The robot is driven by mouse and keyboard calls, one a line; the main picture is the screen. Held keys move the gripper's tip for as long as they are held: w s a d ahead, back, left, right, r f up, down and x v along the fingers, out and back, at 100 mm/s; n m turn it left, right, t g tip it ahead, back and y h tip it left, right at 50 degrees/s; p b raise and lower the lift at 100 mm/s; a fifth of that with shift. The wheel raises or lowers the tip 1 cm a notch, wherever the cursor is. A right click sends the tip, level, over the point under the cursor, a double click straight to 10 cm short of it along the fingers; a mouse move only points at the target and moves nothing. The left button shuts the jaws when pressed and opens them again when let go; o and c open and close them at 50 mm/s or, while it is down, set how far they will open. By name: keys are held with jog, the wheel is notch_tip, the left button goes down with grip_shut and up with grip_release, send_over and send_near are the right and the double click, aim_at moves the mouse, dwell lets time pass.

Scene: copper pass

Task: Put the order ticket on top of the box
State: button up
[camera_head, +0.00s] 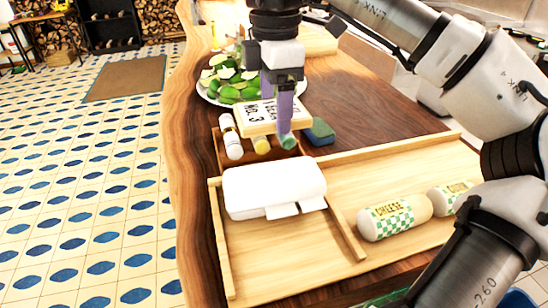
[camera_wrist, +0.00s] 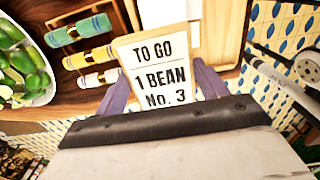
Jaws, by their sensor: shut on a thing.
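The order ticket (camera_head: 256,118) is a pale card with black print. In the wrist view the ticket (camera_wrist: 164,72) reads "TO GO 1 BEAN No. 3". My gripper (camera_head: 284,108) is shut on it with purple fingers, one at each side in the wrist view (camera_wrist: 165,88). The box (camera_head: 272,183) is white with a closed lid and front flaps, and lies in the left part of a wooden tray (camera_head: 340,236). The ticket is apart from the box.
A blue sponge (camera_head: 320,132) is right of the rack. A cheese roll (camera_head: 394,217) and another roll (camera_head: 449,197) lie in the tray's right part.

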aim_at(275, 169)
notch_tip(275, 169, down, 10)
jog(key=shift+r+p, duration=0.1)
jog(key=shift+p, duration=0.8)
jog(key=shift+f, duration=0.45)
jog(key=shift+f, duration=0.2)
jog(key=o, duration=1)
jog(key=shift+r, duration=0.1)
notch_tip(275, 169, up, 12)
jog(key=b, duration=0.3)
jog(key=shift+r, duration=0.15)
